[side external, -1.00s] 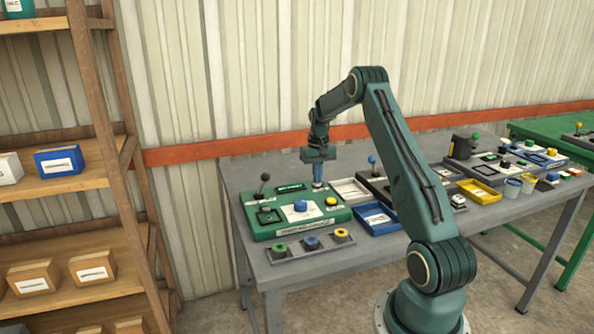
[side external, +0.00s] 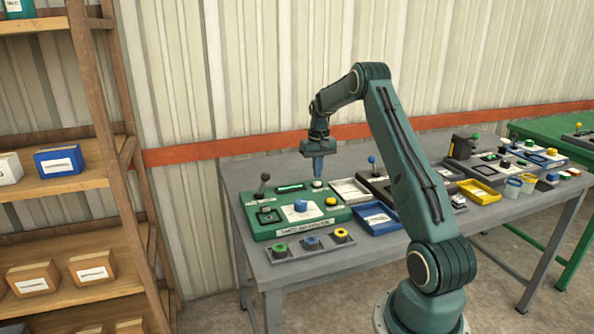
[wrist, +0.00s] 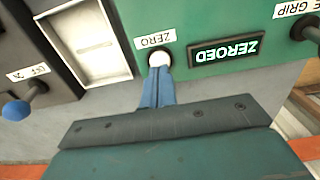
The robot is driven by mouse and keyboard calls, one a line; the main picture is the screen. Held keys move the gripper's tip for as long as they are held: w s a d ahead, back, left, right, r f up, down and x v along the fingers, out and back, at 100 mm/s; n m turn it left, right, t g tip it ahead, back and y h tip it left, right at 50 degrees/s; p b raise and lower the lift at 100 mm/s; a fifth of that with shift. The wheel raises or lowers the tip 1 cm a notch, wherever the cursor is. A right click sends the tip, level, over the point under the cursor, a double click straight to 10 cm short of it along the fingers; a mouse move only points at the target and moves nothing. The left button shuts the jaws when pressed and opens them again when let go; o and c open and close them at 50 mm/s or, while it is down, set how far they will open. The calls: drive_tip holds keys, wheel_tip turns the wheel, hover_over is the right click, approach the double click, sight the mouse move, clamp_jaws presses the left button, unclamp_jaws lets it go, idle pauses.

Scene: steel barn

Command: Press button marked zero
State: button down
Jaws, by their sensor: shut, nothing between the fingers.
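The white round button (wrist: 160,58) sits beside a label reading ZERO (wrist: 155,39) in the wrist view. It also shows near the back right corner of the green panel (side external: 262,233) in the side view (side external: 317,184). A small display (wrist: 227,50) next to the button reads ZEROED. My gripper (side external: 318,176) is shut and empty, pointing down above the white button, with a small gap in the side view. In the wrist view its blue fingers (wrist: 157,76) cover the button's near edge.
A black lever (side external: 263,182), a blue knob (side external: 300,206) and a yellow button (side external: 331,201) stand on the green panel. A strip of several coloured buttons (side external: 311,244) lies in front. White and blue trays (side external: 378,222) and a blue-topped lever (side external: 372,162) are to the right.

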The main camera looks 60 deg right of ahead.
sight(317, 183)
wheel_tip(317, 183, up, 5)
idle(0.8)
idle(0.5)
drive_tip(key=s+a+r+n+t, duration=0.1)
drive_tip(key=a+r, duration=0.4)
drive_tip(key=a, duration=0.4)
drive_tip(key=a+r+n+t+h, duration=0.1)
drive_tip(key=a+r+n, duration=0.1)
drive_tip(key=a+r, duration=0.5)
drive_tip(key=s+a+r+n, duration=0.1)
drive_tip(key=a+r, duration=0.3)
drive_tip(key=a, duration=0.6)
drive_tip(key=s+a+f+n+t, duration=0.1)
drive_tip(key=s+a+n, duration=0.1)
drive_tip(key=s+a, duration=0.6)
drive_tip(key=s+a+f+n+t+y, duration=0.1)
drive_tip(key=s+a+n+t, duration=0.1)
drive_tip(key=s+a, duration=0.7)
drive_tip(key=shift+s+f+n+t, duration=0.25)
drive_tip(key=shift+s+n+t, duration=0.1)
drive_tip(key=shift+n, duration=0.15)
